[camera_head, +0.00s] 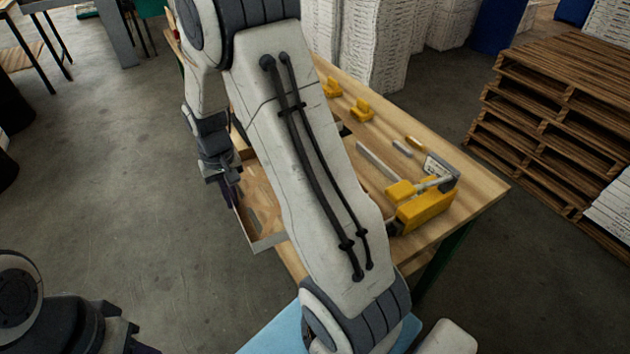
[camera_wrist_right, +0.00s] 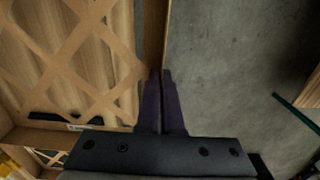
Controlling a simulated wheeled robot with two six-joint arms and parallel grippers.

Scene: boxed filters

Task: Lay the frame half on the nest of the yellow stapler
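The yellow stapler (camera_head: 425,208) stands on the right part of the wooden table, with a grey metal piece (camera_head: 440,170) behind it; my arm partly blocks the view, and I cannot make out its nest clearly. Tan lattice frame halves (camera_wrist_right: 75,60) lie in an open box (camera_head: 270,241) at the table's left edge. My right gripper (camera_head: 230,197) points down at the box's left side. In the right wrist view its dark fingers (camera_wrist_right: 161,76) are together, over the box wall (camera_wrist_right: 155,35), with no frame half visible between them. My left gripper (camera_head: 130,341) is cut off at the bottom left.
Yellow blocks (camera_head: 361,110), a grey strip (camera_head: 377,160) and small parts lie on the table (camera_head: 470,205). Stacked wooden pallets (camera_head: 560,110) stand to the right, white stacks (camera_head: 375,45) behind.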

